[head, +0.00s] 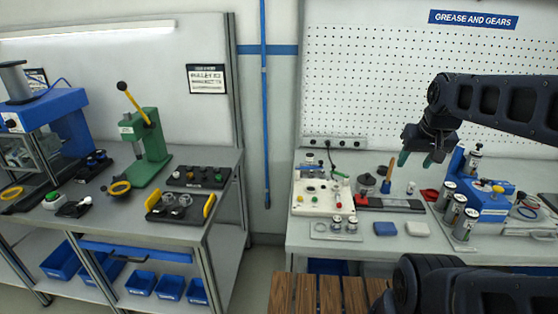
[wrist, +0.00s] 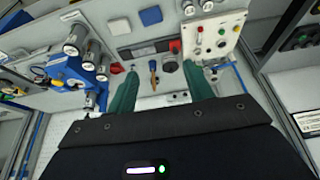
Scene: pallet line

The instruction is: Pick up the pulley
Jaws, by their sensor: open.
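My gripper (head: 416,159) hangs in the air over the right bench, with its green fingers apart and nothing between them. In the wrist view the open gripper (wrist: 162,74) points at the bench, where a brush with an orange handle (wrist: 153,74) and a dark round cup (wrist: 168,66) show beyond the fingertips. I cannot tell for sure which thing is the pulley. Small silver round parts (head: 336,222) stand on a plate at the right bench's front left. Other silver round parts (head: 184,200) sit in a black tray with yellow handles on the left bench.
A white control box (head: 315,196) stands at the right bench's left. Blue (head: 385,229) and white (head: 417,229) blocks lie near its front edge. Metal canisters (head: 455,208) and a blue machine (head: 483,200) crowd its right side. A green press (head: 148,150) stands on the left bench.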

